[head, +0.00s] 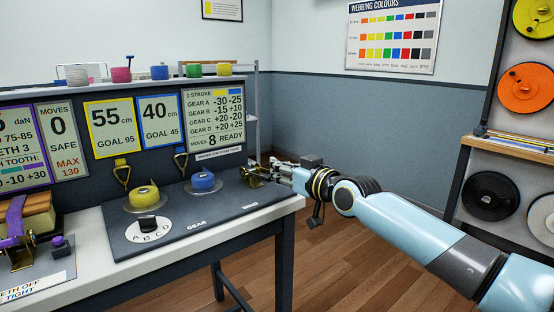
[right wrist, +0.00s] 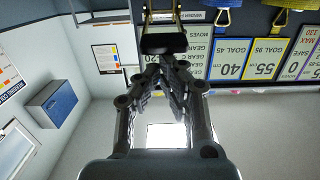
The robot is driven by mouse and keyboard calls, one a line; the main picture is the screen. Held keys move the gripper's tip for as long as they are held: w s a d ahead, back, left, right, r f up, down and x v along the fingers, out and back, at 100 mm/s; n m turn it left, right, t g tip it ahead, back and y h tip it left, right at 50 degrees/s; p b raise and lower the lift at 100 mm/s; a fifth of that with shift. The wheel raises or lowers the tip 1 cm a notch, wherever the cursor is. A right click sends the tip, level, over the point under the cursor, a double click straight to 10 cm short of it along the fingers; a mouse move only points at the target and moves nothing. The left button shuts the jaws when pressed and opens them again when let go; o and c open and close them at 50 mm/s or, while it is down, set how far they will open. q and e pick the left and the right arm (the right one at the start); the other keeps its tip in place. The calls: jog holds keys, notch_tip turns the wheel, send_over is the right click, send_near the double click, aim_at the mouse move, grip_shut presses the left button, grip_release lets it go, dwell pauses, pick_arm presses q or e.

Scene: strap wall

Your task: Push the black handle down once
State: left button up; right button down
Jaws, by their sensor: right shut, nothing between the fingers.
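The black handle (right wrist: 163,42) shows in the right wrist view as a dark bar between brass side plates. In the head view its brass winder (head: 254,178) sits at the right end of the dark panel, and my gripper partly hides it. My right gripper (head: 277,170) is shut and empty, close beside the winder. In the right wrist view its fingertips (right wrist: 168,62) come together right at the edge of the handle. I cannot tell whether they touch it. My left gripper is not in view.
The panel (head: 190,240) carries a yellow spool (head: 144,196), a blue spool (head: 203,181) and a white gear dial (head: 148,232). Display cards stand behind. A purple strap ratchet (head: 20,250) is at the left. Open floor (head: 345,255) lies right of the bench; a spool shelf (head: 510,145) stands far right.

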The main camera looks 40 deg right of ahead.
pick_arm(q)
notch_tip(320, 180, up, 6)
jog(key=p, duration=0.5)
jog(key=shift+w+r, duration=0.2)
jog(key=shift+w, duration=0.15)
pick_arm(e)
jog(key=s, duration=0.9)
jog(key=shift+s+d+r, duration=0.15)
jog(key=shift+d+r, duration=0.05)
jog(key=shift+r, duration=0.2)
